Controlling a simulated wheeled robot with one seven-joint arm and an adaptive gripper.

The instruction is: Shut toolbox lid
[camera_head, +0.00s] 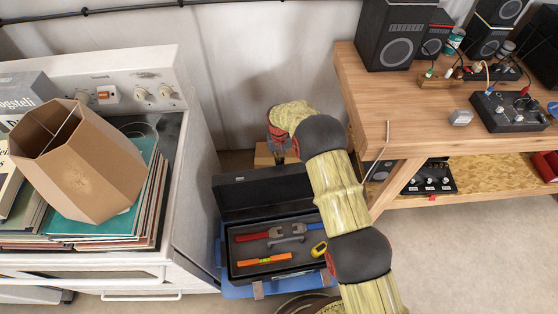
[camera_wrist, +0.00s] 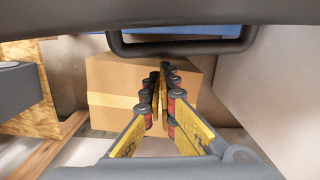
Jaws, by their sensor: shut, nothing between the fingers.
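My arm reaches over the toolbox's right side, and my gripper (camera_head: 279,152) is behind the lid, partly hidden by my wrist. In the wrist view my gripper (camera_wrist: 160,88) is shut and empty, its fingers close together. A dark handle (camera_wrist: 180,48), apparently the toolbox's, crosses the top of that view, beyond the fingertips. I cannot tell whether the fingers touch the lid.
A cardboard box (camera_wrist: 108,80) lies behind the toolbox, below my fingers. The workbench (camera_head: 410,110) with speakers and electronics stands right.

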